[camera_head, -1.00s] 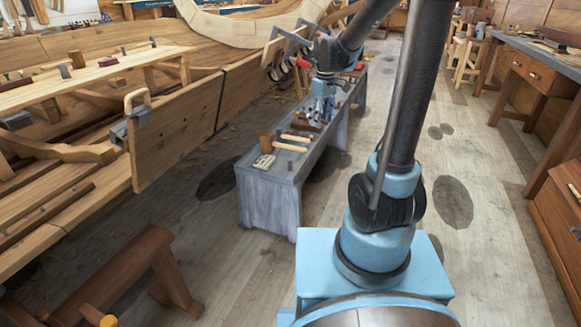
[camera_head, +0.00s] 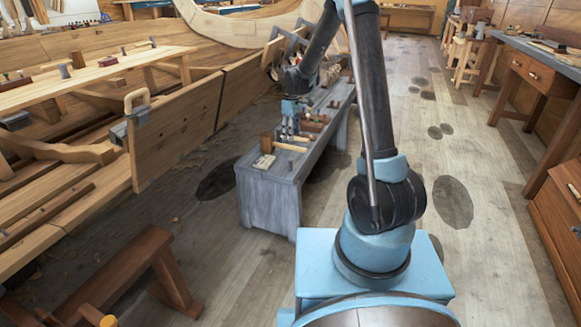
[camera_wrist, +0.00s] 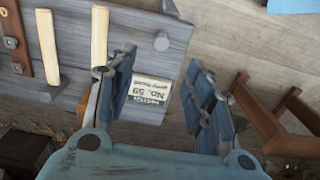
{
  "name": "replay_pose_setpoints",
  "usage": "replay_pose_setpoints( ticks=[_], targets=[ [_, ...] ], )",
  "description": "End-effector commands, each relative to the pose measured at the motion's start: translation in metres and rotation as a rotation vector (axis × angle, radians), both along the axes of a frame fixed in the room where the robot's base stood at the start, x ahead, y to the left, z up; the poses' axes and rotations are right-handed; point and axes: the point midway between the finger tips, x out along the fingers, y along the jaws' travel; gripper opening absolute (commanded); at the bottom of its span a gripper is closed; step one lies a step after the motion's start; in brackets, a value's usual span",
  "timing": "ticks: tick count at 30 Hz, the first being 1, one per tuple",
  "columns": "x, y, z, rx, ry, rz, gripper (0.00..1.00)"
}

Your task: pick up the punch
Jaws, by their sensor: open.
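My gripper (camera_head: 291,132) is over the near part of the grey bench, pointing down, above the tools. In the wrist view its two blue-grey fingers (camera_wrist: 172,95) are spread apart with nothing held between them. A short grey round-topped peg (camera_wrist: 161,41) stands on the bench near its edge, beyond the fingertips; it shows small and dark in the head view (camera_head: 290,165). It may be the punch, but I cannot tell for sure.
The grey bench (camera_head: 268,200) carries a wooden mallet (camera_head: 266,143), pale handles (camera_wrist: 48,45) and a brown tool rack (camera_wrist: 14,38). The planked hull (camera_head: 170,140) lies to the left. A brown stool (camera_head: 135,265) stands nearer. Floor right of the bench is clear.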

Motion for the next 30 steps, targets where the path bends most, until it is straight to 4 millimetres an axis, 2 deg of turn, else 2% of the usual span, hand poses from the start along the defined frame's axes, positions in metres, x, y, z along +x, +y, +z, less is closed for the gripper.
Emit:
replay_pose_setpoints(
  ticks=[6,18,22,30],
  targets=[
    [0.0,0.0,-0.036,0.0,0.0,-0.001,0.48],
    [0.0,0.0,-0.095,0.0,0.0,-0.001,0.48],
    [0.0,0.0,-0.106,0.0,0.0,-0.001,0.48],
    [-0.001,0.001,-0.115,0.0,0.0,-0.001,0.48]
  ],
)
